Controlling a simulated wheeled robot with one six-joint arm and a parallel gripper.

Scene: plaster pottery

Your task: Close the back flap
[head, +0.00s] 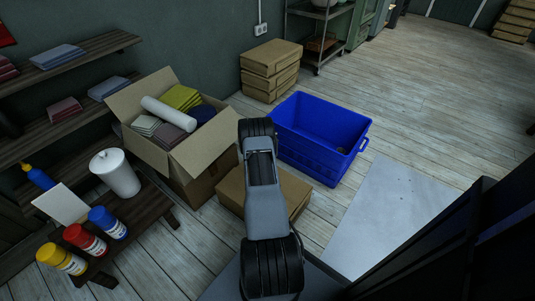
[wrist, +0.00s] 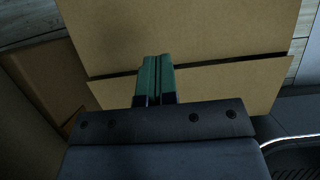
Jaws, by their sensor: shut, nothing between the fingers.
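A brown cardboard box (head: 293,188) stands on the floor under my arm, its top mostly hidden by the arm in the head view. In the wrist view two cardboard panels show, a large far one (wrist: 190,30) and a near one (wrist: 235,85), with a dark narrow gap between them. I cannot tell whether the far panel lies fully flat. My gripper (wrist: 155,62) has green fingers held together, empty, over the gap and the far panel. Whether it touches the cardboard is unclear. The gripper is hidden behind the arm in the head view.
An open cardboard box (head: 212,157) filled with cloths and rolls stands to the left. A blue crate (head: 318,150) is at the right. Stacked boxes (head: 270,62) stand behind. A low bench (head: 150,215) with bottles is at front left.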

